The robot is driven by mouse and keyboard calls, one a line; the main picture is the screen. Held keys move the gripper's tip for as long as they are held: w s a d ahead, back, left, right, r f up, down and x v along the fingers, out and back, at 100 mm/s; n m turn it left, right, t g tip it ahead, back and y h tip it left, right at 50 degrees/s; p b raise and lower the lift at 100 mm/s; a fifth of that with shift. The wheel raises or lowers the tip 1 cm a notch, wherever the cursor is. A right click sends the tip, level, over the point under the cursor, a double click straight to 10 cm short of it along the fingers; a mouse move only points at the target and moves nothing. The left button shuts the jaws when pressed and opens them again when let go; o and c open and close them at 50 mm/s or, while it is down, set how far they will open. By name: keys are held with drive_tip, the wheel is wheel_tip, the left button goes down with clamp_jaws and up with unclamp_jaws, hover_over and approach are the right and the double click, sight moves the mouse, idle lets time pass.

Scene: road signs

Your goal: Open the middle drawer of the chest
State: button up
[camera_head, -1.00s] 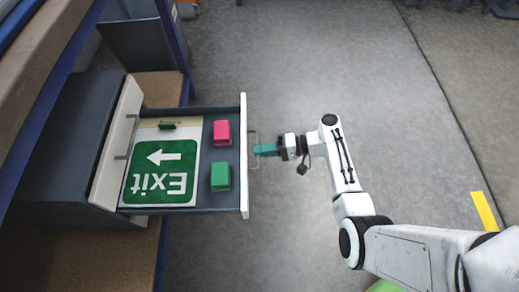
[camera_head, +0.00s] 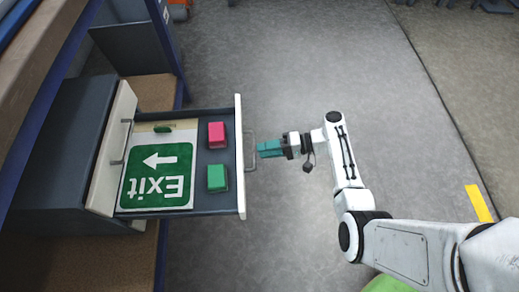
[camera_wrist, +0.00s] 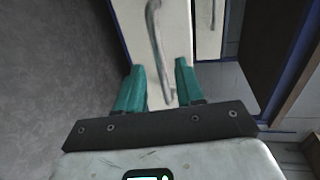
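The dark chest (camera_head: 62,145) with white fronts stands at the left in the head view. One drawer (camera_head: 240,185) is pulled far out to the right; whether it is the middle one is hard to tell from above. Its grey handle (camera_head: 252,150) also shows in the wrist view (camera_wrist: 158,45). Nothing is held.
Inside the drawer lie a green exit sign (camera_head: 158,176), a pink block (camera_head: 216,134), a green block (camera_head: 217,178) and a small dark green piece (camera_head: 162,129). A yellow strip (camera_head: 478,203) marks the floor.

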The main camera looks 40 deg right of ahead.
drive_tip(key=v, duration=0.7)
drive_tip(key=shift+s+d+p, duration=0.25)
drive_tip(key=shift+d+p, duration=0.1)
drive_tip(key=shift+p, duration=0.05)
drive_tip(key=s+a+f+n+g+h, duration=0.2)
drive_tip(key=s+a+n+g+h, duration=0.45)
drive_tip(key=s, duration=0.65)
drive_tip(key=s+r+g+h+p, duration=0.1)
drive_tip(key=s+r+h+p, duration=0.1)
drive_tip(key=r+p, duration=1.1)
drive_tip(key=s+a+r+h+p, duration=0.1)
drive_tip(key=r+h+p, duration=0.3)
drive_tip(key=r+p, duration=0.9)
wheel_tip(320, 180, up, 9)
drive_tip(key=shift+s+a+f+g, duration=0.15)
drive_tip(key=shift+s+g, duration=0.2)
drive_tip(key=shift+s, duration=0.2)
drive_tip(key=shift+s, duration=0.1)
